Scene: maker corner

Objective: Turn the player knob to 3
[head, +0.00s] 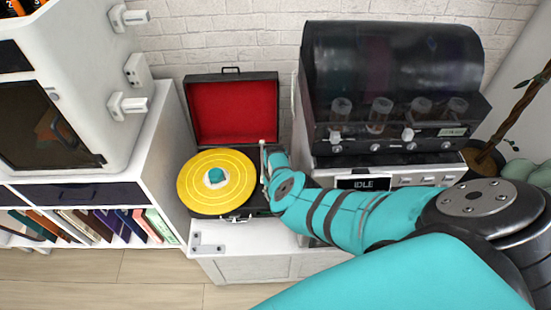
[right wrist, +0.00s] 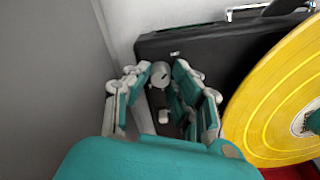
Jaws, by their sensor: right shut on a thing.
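The record player (head: 232,108) stands open on a white cabinet, its red-lined lid raised at the back. A yellow record (head: 240,172) with a teal and white centre lies on it; the record also shows in the right wrist view (right wrist: 275,105). In the right wrist view, a round pale grey knob (right wrist: 162,72) sits near a corner of the black deck. My right gripper (right wrist: 160,80) is shut on this knob, one finger on each side. Its number marks cannot be read. In the head view my right arm hides the knob. My left gripper is out of view.
A dark-hooded machine (head: 392,75) with an IDLE display stands close to the right of the player. The pale tonearm (head: 263,158) is beside my right gripper. A white shelf with books (head: 100,225) stands to the left.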

